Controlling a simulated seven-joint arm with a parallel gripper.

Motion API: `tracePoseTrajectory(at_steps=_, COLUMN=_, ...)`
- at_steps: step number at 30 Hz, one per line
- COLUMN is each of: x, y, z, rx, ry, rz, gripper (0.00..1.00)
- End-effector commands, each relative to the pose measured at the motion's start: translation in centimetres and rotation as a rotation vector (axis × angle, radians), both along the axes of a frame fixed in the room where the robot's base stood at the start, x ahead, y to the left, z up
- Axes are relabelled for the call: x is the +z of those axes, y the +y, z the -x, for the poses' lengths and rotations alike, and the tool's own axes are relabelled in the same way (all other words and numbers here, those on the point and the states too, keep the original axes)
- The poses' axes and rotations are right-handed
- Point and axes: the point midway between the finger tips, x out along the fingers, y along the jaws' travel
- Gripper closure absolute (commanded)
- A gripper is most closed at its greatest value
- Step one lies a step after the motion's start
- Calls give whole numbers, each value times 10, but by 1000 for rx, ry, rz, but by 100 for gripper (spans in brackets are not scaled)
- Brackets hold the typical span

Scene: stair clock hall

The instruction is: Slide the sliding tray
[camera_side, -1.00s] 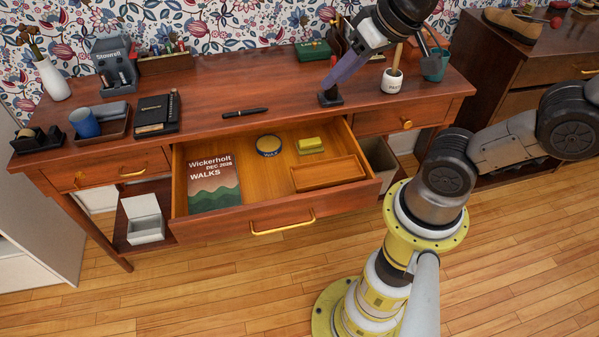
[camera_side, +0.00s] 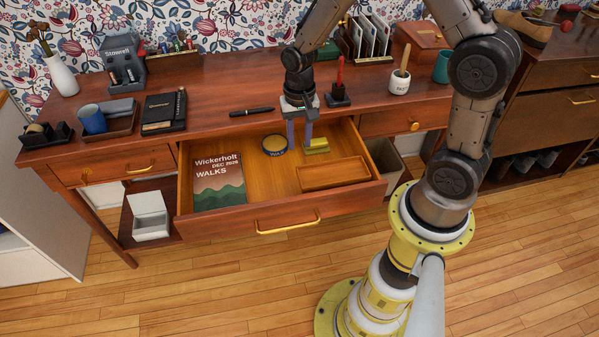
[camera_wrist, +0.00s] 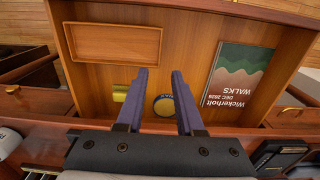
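The shallow rectangular wooden tray (camera_side: 333,173) lies in the right front part of the pulled-out desk drawer. It looks empty, and in the wrist view it (camera_wrist: 117,43) shows at the upper left. My gripper (camera_side: 299,147) points down over the back of the drawer, behind the tray and apart from it. Its two purple fingers (camera_wrist: 159,74) are spread with nothing between them, so it is open and empty.
The drawer (camera_side: 250,222) also holds a Walks booklet (camera_side: 219,181), a round wax tin (camera_side: 274,145) and a yellow block-like item (camera_side: 316,146) close to my fingers. A black pen (camera_side: 252,111) lies on the desktop. A stand with a red upright item (camera_side: 339,90) is behind.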

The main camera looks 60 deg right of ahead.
Motion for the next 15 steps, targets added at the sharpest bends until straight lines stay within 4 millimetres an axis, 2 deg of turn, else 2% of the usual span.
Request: tracePoseTrajectory(at_steps=15, x=-95, y=0, z=1, rx=2, ry=4, rz=-1, gripper=64)
